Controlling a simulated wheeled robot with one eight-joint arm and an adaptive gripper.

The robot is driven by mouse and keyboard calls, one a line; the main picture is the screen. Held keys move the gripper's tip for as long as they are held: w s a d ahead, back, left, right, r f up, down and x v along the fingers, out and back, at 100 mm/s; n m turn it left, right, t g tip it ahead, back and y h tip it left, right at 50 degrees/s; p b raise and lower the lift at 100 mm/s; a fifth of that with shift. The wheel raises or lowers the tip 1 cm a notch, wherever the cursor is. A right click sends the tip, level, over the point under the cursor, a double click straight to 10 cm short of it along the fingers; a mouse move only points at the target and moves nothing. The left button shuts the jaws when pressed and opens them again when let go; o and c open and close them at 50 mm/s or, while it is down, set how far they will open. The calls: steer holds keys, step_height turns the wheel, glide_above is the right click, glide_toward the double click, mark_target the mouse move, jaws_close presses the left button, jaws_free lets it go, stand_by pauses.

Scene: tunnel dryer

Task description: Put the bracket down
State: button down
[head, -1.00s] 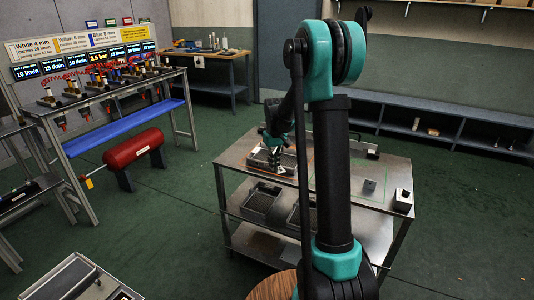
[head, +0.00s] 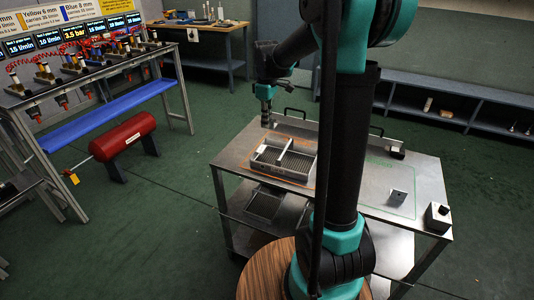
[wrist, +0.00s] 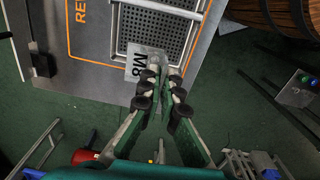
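A pale plate marked M8 (wrist: 139,68) shows just beyond my fingertips, at the end corner of a grey tray; I cannot tell if it is the bracket or a tag. The tray (head: 296,178) has a perforated floor and a divider, and sits inside an orange outline on the steel table. My gripper (head: 266,124) hangs above the table's far left corner, apart from the tray.
Black handles and a low rail (head: 345,130) line the far edge. A red tank (head: 123,138) and blue bench (head: 105,110) are at left.

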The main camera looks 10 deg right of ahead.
mark_target(267, 160)
step_height(267, 160, down, 15)
steer(key=shift+f, duration=0.1)
stand_by(0.4)
steer(key=c, duration=2.2)
jaws_free()
steer(key=shift+f, duration=0.1)
steer(key=o, duration=0.5)
